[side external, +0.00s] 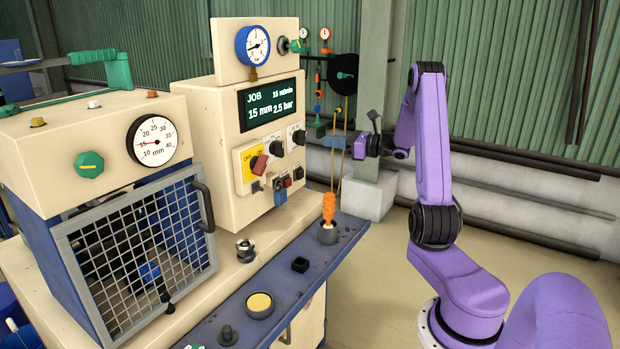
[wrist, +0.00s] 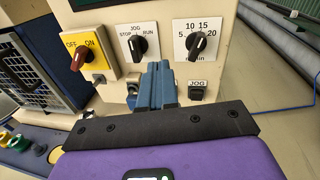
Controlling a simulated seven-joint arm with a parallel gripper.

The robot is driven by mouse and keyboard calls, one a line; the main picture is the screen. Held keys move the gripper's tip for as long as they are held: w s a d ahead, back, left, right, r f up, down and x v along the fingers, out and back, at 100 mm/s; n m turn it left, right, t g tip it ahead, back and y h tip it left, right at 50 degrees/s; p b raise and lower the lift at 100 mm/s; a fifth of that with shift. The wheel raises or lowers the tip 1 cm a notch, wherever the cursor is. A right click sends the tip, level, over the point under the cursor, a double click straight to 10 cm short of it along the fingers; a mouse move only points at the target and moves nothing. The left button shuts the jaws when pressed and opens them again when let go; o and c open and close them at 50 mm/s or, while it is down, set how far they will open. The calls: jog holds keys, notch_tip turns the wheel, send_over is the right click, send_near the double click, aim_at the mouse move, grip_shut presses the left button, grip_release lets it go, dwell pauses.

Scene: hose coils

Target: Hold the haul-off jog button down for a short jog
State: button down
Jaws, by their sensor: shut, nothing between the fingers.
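The haul-off jog button (wrist: 196,92) is a small black button under a white JOG label, below the right-hand speed knob in the wrist view. In the side view it appears to be the dark button (side external: 298,173) at the panel's lower right. My gripper (side external: 333,143) has blue fingers, shut and empty, and stands in the air to the right of the panel. In the wrist view the shut fingers (wrist: 155,84) lie left of the button, with no contact visible. They hide part of the panel below the middle knob.
The cream panel carries a red-handled OFF/ON switch (wrist: 80,57), a JOG/STOP/RUN knob (wrist: 138,45) and a speed knob (wrist: 197,43). A display (side external: 270,103) reads 15 m/min, 15 mm, 2.5 bar.

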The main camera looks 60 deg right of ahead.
aim_at(302, 174)
jog(key=s+d+m+h, duration=0.2)
jog(key=d+m+h, duration=0.1)
jog(key=d, duration=0.2)
notch_tip(302, 174, down, 17)
jog(key=shift+s+d+r+t, duration=0.15)
jog(key=shift+s+r+t, duration=0.05)
jog(key=shift+s+t, duration=0.1)
jog(key=shift+w, duration=0.1)
jog(key=w, duration=1.4)
